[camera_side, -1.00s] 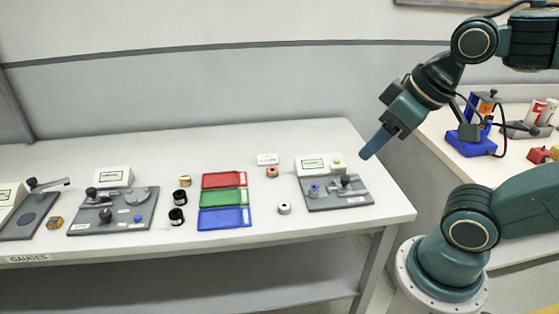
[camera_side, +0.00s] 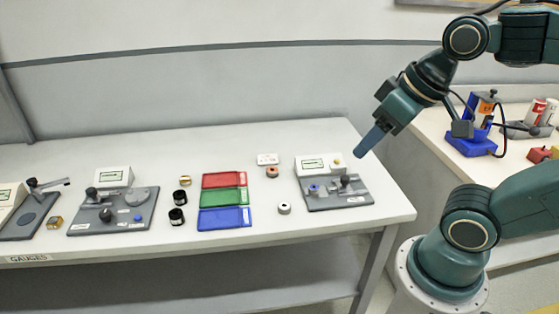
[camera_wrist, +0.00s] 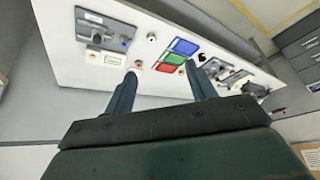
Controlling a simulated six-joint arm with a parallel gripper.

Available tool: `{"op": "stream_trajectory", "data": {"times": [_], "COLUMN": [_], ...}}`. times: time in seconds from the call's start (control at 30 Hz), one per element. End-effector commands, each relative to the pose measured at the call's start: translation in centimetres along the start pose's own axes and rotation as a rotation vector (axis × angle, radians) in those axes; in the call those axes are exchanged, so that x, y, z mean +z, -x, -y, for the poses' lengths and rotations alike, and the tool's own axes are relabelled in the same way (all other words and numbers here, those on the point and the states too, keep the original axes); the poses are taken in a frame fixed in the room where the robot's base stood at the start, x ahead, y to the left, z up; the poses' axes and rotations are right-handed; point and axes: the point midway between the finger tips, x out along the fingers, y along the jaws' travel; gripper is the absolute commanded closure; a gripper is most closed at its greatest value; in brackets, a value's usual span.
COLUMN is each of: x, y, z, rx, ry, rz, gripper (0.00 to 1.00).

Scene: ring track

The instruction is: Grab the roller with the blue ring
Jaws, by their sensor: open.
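The roller with the blue ring (camera_side: 314,189) stands on the grey plate of the right-hand gauge (camera_side: 352,198) in the side view. In the wrist view a small blue spot (camera_wrist: 124,43) shows on that plate, probably the same roller. My gripper (camera_side: 360,154) is in the air above and to the right of the gauge, well apart from the roller, with its fingers pointing down and left. In the wrist view my gripper (camera_wrist: 161,70) has its two fingers spread, with nothing between them.
A roller with a red ring (camera_side: 272,171) and a pale roller (camera_side: 284,208) stand left of the gauge. Red (camera_side: 223,179), green (camera_side: 223,197) and blue (camera_side: 224,217) trays lie farther left. Two black rollers (camera_side: 177,207) and another gauge plate (camera_side: 116,222) lie beyond.

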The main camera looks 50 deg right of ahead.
Motion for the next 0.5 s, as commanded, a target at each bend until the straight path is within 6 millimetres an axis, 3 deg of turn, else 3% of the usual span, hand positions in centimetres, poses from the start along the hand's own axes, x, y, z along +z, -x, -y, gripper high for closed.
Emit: {"op": "stream_trajectory", "data": {"times": [0.5], "x": [-5.6], "y": [-4.6], "z": [-3.0], "rx": [0.025], "ry": [-0.578], "rz": [0.142], "gripper": [0.44]}}
